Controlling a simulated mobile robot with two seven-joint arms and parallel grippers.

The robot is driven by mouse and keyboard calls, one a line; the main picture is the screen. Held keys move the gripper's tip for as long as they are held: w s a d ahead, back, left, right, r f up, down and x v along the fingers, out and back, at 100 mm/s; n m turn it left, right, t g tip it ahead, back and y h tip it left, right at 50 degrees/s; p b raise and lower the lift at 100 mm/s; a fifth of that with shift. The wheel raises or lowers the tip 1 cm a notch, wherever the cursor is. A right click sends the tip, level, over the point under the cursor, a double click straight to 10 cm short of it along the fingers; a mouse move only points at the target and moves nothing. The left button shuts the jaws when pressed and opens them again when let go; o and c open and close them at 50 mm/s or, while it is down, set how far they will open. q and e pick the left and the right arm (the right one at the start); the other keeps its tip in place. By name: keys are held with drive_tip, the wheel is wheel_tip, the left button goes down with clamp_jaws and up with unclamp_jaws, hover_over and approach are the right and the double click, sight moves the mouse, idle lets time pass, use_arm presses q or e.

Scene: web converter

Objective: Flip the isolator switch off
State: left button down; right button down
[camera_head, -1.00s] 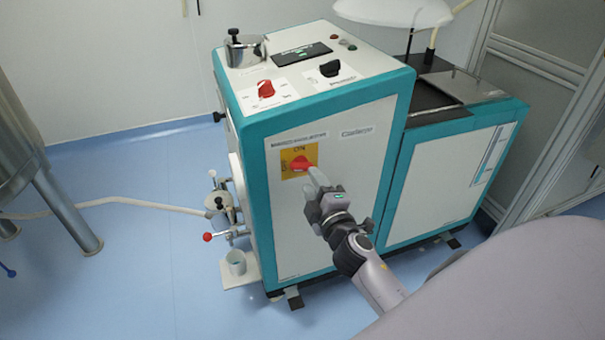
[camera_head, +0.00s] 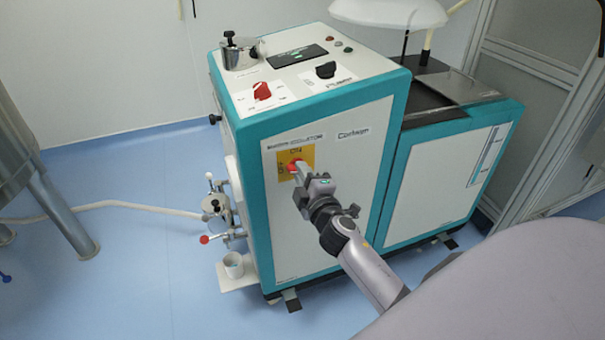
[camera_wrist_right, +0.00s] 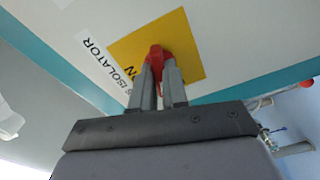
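The isolator switch (camera_head: 296,166) is a red knob on a yellow plate (camera_head: 283,171) on the front of the teal and white machine (camera_head: 330,230). The plate's ON label is at the top. My right gripper (camera_head: 298,170) is at the knob and covers part of it in the head view. In the right wrist view the red knob (camera_wrist_right: 156,58) sits between the two fingers of the right gripper (camera_wrist_right: 158,75), which look close against its sides. The yellow plate (camera_wrist_right: 190,45) is right behind. My left gripper is not in view.
On the machine's top are another red knob (camera_head: 262,91), a black knob (camera_head: 326,70) and a metal pot (camera_head: 239,52). A valve with a red-tipped handle (camera_head: 205,239) and a white cup (camera_head: 234,265) are at its left side.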

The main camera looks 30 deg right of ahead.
drive_tip(key=shift+n, duration=1.7)
drive_tip(key=c, duration=1.1)
unclamp_jaws()
drive_tip(key=shift+c, duration=0.2)
drive_tip(key=v, duration=0.7)
